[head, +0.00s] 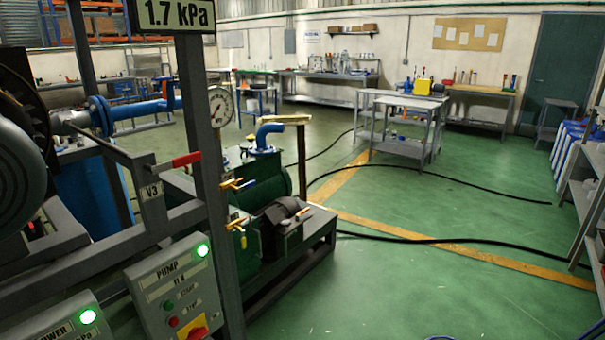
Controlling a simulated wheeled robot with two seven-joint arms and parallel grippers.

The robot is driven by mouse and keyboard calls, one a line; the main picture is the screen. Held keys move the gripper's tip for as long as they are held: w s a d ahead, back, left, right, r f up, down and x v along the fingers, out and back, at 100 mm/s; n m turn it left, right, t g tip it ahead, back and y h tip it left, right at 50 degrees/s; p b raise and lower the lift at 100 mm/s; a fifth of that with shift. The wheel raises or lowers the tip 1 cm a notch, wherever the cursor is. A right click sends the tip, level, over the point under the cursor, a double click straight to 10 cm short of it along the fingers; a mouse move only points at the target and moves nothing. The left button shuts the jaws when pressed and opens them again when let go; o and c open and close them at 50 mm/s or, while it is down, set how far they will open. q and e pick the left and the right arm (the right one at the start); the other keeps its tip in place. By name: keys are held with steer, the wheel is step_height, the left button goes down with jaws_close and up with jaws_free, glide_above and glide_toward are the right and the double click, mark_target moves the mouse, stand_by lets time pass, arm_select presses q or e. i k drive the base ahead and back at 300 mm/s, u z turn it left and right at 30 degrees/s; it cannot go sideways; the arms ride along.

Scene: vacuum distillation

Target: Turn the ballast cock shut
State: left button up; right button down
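The green vacuum pump (259,181) stands on a dark steel frame at the middle left. Two small brass cocks show on its near side, just right of the grey post. I cannot read which one is the ballast cock, and the post hides part of that area. A red-handled valve lever (180,162) above a V3 label is left of the post. Neither of my grippers is in view.
The grey post (207,170) carries a gauge (221,106) and a 1.7 kPa sign (177,14). A pump panel (175,290) with a lit green lamp stands in front. Black hoses (440,240) cross the otherwise open green floor at right. Metal tables (402,125) stand farther back.

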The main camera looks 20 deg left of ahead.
mark_target(247, 185)
steer(key=u, duration=0.3)
steer(key=i, duration=0.9)
steer(key=u, duration=0.65)
